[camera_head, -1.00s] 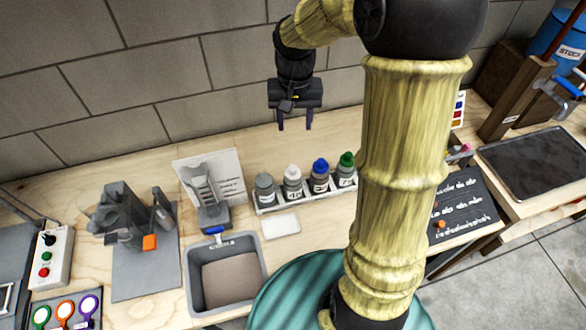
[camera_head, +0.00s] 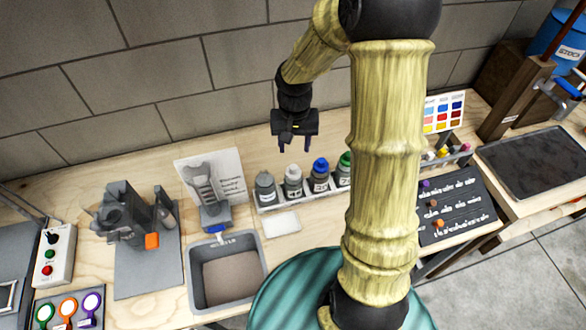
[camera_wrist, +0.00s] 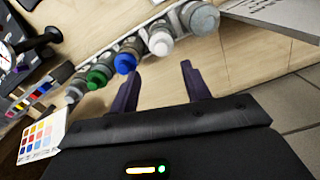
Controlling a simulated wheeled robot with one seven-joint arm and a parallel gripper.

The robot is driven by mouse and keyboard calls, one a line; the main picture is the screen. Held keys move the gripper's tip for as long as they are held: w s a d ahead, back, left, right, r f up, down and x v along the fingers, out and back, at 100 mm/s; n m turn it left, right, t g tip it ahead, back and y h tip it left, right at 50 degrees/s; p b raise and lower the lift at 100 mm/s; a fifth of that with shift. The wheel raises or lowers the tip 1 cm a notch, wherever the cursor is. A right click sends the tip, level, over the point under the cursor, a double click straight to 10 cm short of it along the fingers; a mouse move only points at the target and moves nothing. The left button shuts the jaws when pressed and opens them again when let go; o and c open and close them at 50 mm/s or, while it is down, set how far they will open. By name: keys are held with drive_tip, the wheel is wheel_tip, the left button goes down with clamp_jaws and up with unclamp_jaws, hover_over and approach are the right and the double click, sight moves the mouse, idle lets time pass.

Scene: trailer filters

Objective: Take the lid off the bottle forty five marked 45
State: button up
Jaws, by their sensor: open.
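A row of small bottles stands in a white rack (camera_head: 272,209). From left they have a grey lid (camera_head: 264,179), a white lid (camera_head: 293,171), a blue lid (camera_head: 320,164) and a green lid (camera_head: 346,158). Their labels are too small to read surely, so I cannot tell which is marked 45. My gripper (camera_head: 295,149) is open and empty, pointing down above and behind the row. In the wrist view its two fingers are spread, with the white lid (camera_wrist: 160,43) and blue lid (camera_wrist: 124,63) beyond them. My arm hides the rack's right end in the head view.
A white pad (camera_head: 281,223) lies in front of the rack. A grey bin (camera_head: 193,285) and a picture card (camera_head: 228,170) are to the left. A dark board (camera_head: 462,215) and a colour chart (camera_head: 443,113) are to the right. The brick wall rises behind.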

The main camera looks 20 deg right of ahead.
sight(293, 167)
drive_tip(key=shift+f, duration=1.55)
drive_tip(key=shift+s+a+f+p, duration=0.15)
drive_tip(key=shift+f+p, duration=0.55)
drive_tip(key=shift+f, duration=1.9)
clamp_jaws()
